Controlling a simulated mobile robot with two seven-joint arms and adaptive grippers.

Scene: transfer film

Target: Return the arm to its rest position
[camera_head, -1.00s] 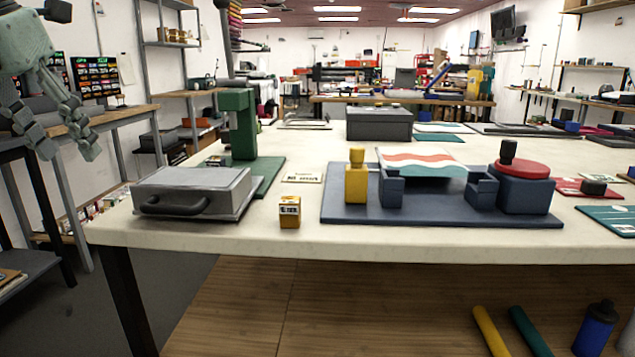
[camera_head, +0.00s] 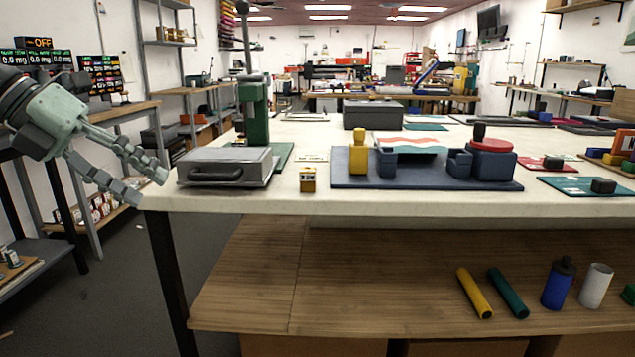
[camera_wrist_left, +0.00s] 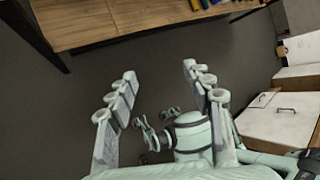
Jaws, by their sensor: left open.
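My left gripper (camera_head: 150,186) is open and empty at the left of the head view. Its fingers point down and right, beside the left front corner of the white table (camera_head: 240,203). In the left wrist view the left gripper (camera_wrist_left: 160,90) has its two fingers wide apart with bare floor between them. Part of my own body shows below and between the fingers there.
On the table are a grey press box (camera_head: 228,166), a small yellow box (camera_head: 307,180) and a navy fixture (camera_head: 420,180) with a striped film (camera_head: 408,146). A wooden lower shelf (camera_head: 370,280) holds rollers and bottles. Dark floor (camera_head: 120,290) is clear at left.

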